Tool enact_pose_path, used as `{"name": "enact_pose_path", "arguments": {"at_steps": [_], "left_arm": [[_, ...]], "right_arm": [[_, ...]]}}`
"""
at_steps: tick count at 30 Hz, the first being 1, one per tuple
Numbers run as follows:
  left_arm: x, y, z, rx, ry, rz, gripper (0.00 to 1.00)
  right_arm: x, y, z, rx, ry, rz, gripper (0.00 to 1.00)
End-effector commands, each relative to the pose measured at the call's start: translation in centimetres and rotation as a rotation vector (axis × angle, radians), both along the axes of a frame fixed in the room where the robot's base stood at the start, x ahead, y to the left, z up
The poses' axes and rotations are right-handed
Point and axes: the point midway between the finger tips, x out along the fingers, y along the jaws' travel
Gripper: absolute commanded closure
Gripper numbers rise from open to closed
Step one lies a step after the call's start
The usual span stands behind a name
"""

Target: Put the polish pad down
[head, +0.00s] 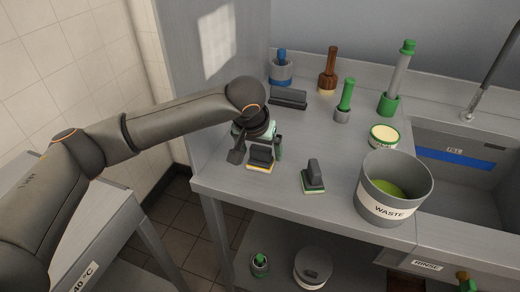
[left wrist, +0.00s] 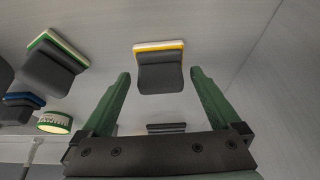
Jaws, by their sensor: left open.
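A pad with a dark grey handle and a yellow edge (head: 260,157), which I take to be the polish pad, rests on the grey worktop near its front left edge. My left gripper (head: 257,151) is just above and around it, with its green fingers apart. In the left wrist view the pad (left wrist: 160,72) lies between the two open fingertips (left wrist: 160,84), with a gap showing on each side. The fingers do not appear to grip it. My right gripper is not in view.
A green-edged pad (head: 313,177) stands to the right, then a grey WASTE bucket (head: 385,207) and the sink (head: 465,165). A dark bar-shaped block (head: 288,98) and several upright handled tools, including a brown one (head: 328,72), stand behind. A cream-topped tin (head: 384,136) is near the sink.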

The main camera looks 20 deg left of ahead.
Motion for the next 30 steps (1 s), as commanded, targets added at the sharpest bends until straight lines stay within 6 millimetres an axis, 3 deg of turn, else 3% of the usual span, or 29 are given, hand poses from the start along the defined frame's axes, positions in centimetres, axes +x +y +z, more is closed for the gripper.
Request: {"name": "enact_pose_path", "arguments": {"at_steps": [7,9,18,24,30], "left_arm": [[0.0,0.0,-0.8,0.001,-0.003,0.0,0.03],[-0.7,-0.1,1.8,-0.003,-0.004,-0.001,0.03],[-3.5,0.1,8.2,-0.002,-0.004,0.0,0.03],[-4.6,0.1,10.5,0.0,-0.001,0.0,0.03],[-4.9,0.1,11.2,0.0,0.0,0.001,0.03]], "right_arm": [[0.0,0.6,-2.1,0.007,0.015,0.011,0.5],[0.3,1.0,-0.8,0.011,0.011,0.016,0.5],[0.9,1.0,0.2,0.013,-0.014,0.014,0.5],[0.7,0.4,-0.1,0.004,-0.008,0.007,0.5],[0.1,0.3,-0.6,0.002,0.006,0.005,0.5]]}}
